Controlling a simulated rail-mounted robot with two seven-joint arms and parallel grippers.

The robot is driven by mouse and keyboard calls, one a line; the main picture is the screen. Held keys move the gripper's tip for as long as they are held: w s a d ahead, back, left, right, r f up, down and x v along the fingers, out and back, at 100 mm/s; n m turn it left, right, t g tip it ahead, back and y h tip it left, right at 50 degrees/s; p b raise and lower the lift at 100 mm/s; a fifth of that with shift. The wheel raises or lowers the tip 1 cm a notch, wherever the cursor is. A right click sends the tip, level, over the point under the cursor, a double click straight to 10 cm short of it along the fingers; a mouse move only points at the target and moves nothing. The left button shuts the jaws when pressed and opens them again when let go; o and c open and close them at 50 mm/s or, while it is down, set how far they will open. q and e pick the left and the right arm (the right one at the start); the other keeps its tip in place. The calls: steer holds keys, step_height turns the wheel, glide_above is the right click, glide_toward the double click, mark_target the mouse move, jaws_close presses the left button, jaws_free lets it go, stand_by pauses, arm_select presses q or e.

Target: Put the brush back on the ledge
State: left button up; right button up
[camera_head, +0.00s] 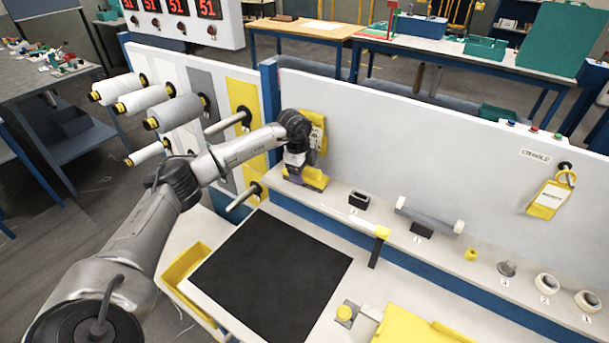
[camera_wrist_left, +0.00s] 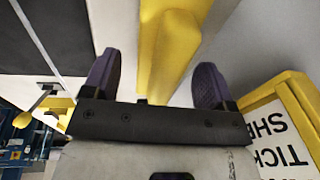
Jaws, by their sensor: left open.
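A yellow piece (camera_head: 312,180), which looks like the brush, rests on the ledge (camera_head: 345,187) at its left end, against the white panel. My left gripper (camera_head: 293,172) points down right at it. In the left wrist view the open purple fingers (camera_wrist_left: 157,78) stand on either side of a long yellow part (camera_wrist_left: 165,55), with gaps visible on both sides. Whether bristles lie underneath is hidden. My right gripper is not in view.
A yellow ticket holder (camera_head: 318,131) hangs on the panel close behind my left wrist. Along the ledge stand a small black block (camera_head: 359,200), a grey roller (camera_head: 430,219) and several numbered parts. A black mat (camera_head: 270,275) lies on the table.

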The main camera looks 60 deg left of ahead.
arm_select(q)
step_height(320, 180, up, 12)
steer(key=s+p, duration=0.1)
steer(key=shift+s+a, duration=0.35)
steer(key=shift+s, duration=0.05)
